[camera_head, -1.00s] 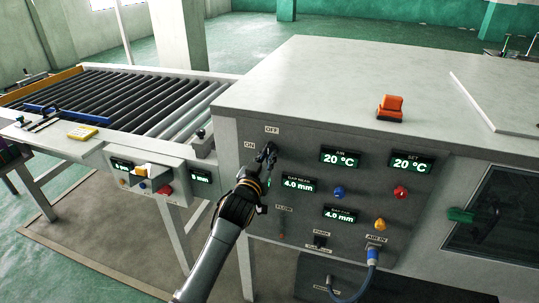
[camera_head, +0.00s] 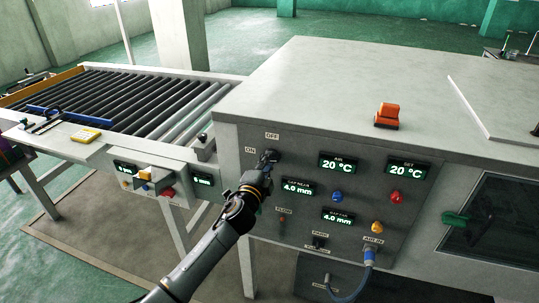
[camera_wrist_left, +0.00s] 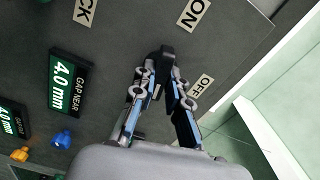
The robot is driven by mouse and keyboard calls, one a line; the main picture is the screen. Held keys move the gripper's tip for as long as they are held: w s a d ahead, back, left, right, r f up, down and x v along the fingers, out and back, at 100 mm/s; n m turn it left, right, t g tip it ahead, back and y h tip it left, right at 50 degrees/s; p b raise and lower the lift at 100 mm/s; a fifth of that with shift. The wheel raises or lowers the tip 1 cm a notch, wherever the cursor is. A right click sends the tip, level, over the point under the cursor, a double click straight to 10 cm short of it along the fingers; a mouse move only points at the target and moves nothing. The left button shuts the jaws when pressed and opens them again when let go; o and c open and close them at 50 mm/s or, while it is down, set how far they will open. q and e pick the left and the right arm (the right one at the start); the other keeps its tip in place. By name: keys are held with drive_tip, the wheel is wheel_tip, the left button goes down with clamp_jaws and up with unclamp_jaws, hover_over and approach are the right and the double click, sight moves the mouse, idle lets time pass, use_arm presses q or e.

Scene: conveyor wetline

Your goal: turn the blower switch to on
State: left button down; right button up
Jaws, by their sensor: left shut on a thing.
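The blower switch is a black knob on the dark front panel, between an ON label (camera_head: 250,149) at its left and an OFF label (camera_head: 272,135) above it. In the left wrist view the knob (camera_wrist_left: 164,58) shows between the fingertips, with the ON label (camera_wrist_left: 195,13) beyond and the OFF label (camera_wrist_left: 201,90) to the right. My left gripper (camera_head: 268,161) is at the panel and its fingers are shut on the knob. The fingers hide much of the knob, so I cannot tell which label it points to. My right gripper is out of view.
Blue (camera_head: 337,196), red (camera_head: 396,197) and yellow (camera_head: 376,226) knobs and green displays (camera_head: 337,164) sit to the right. A blue hose (camera_head: 368,265) hangs below. An orange switch (camera_head: 388,115) is on top of the machine. A roller conveyor (camera_head: 130,100) stands left.

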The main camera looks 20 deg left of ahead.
use_arm(q)
drive_tip(key=shift+m, duration=0.7)
drive_tip(key=c, duration=1.3)
unclamp_jaws()
drive_tip(key=shift+c, duration=0.2)
drive_tip(key=shift+s, duration=0.1)
drive_tip(key=s+p, duration=0.2)
drive_tip(key=s, duration=0.5)
drive_tip(key=shift+a, duration=0.15)
drive_tip(key=shift+w, duration=0.1)
